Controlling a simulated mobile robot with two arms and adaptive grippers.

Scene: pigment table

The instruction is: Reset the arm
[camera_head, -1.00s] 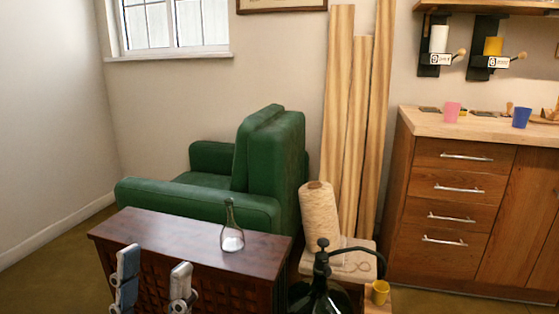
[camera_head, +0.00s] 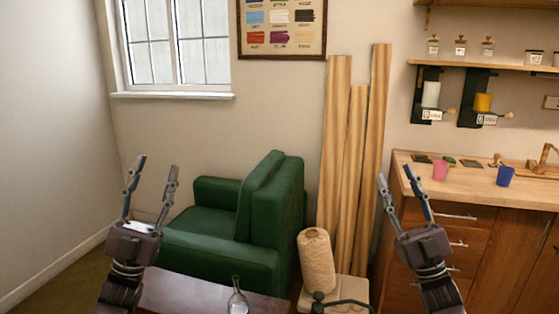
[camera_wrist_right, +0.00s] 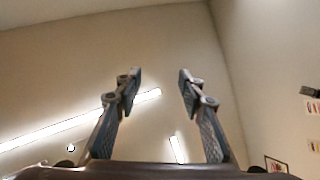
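My left gripper (camera_head: 154,180) is raised at the left of the head view, pointing up, its two fingers spread apart with nothing between them. My right gripper (camera_head: 397,187) is raised at the right of the head view in front of the wooden cabinet, also pointing up. Its fingers are spread and empty. In the right wrist view the right gripper (camera_wrist_right: 158,85) shows two separate fingers against the ceiling and wall, with nothing between them.
A glass flask (camera_head: 237,302) stands on the dark table (camera_head: 185,296) at the bottom. Behind are a green armchair (camera_head: 275,205), a twine spool (camera_head: 316,262) and tall wooden planks (camera_head: 343,160). Pink (camera_head: 440,171) and blue (camera_head: 505,176) cups stand on the counter (camera_head: 535,195).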

